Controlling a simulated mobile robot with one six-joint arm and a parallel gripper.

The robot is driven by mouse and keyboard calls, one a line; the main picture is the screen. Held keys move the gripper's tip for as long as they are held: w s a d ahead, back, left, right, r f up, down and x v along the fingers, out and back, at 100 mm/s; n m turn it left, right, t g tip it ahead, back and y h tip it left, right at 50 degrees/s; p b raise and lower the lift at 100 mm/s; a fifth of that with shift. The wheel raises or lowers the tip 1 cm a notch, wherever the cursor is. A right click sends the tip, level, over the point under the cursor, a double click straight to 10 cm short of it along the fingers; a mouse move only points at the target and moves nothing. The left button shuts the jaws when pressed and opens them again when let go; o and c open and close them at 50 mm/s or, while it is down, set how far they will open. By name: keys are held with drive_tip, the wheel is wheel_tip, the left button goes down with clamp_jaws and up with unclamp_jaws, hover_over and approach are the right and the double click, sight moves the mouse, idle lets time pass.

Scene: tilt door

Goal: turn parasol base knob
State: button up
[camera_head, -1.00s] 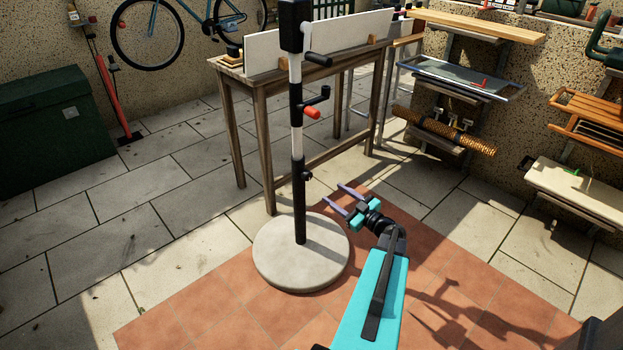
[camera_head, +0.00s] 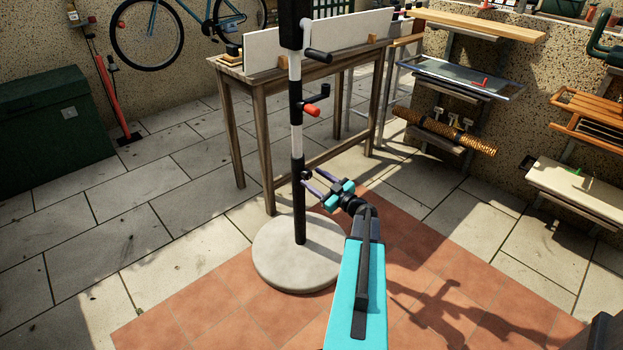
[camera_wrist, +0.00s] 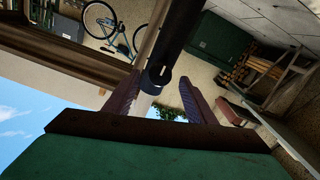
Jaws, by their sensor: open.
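A parasol pole (camera_head: 298,130) with black and white sections stands upright in a round pale stone base (camera_head: 290,272). A small black knob (camera_head: 307,175) sticks out of the right side of the lower black tube. My gripper (camera_head: 314,182) is at knob height, just right of the pole, with its two purple fingers pointing at it. In the wrist view the knob (camera_wrist: 159,76) shows end-on between the open fingers (camera_wrist: 160,95), in front of the dark pole. I cannot tell if either finger touches it.
A wooden table (camera_head: 258,90) stands close behind the pole. Shelves (camera_head: 470,85) line the right wall. The paved floor in front is clear.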

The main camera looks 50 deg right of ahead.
drive_tip(key=shift+w, duration=1.15)
drive_tip(key=c, duration=1)
drive_tip(key=shift+d, duration=0.25)
drive_tip(key=shift+c, duration=0.2)
drive_tip(key=shift+a, duration=0.1)
